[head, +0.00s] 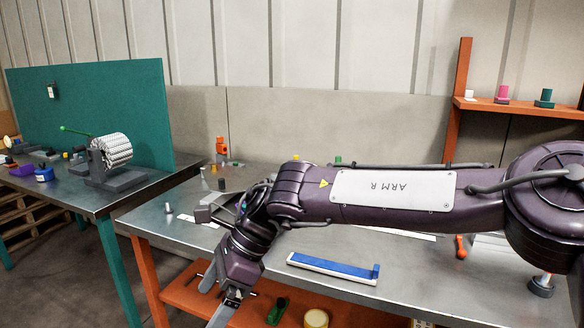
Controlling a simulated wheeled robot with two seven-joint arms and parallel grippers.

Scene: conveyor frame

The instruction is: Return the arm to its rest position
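My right arm (390,190), marked "ARM R", reaches in from the right across the metal worktable. Its wrist bends down at the table's front edge. My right gripper (222,312) points down in front of that edge, above the orange lower shelf. Its fingertips run to the bottom of the picture, and I cannot tell how far apart they are. No held object shows. My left gripper is not in view.
The worktable (185,228) carries a blue-and-white bar (333,268) and small parts behind my arm. A green object (277,311) and a yellow-topped cylinder (316,318) stand low under the front edge. An orange shelf (520,107) rises back right. Another bench (75,195) stands left.

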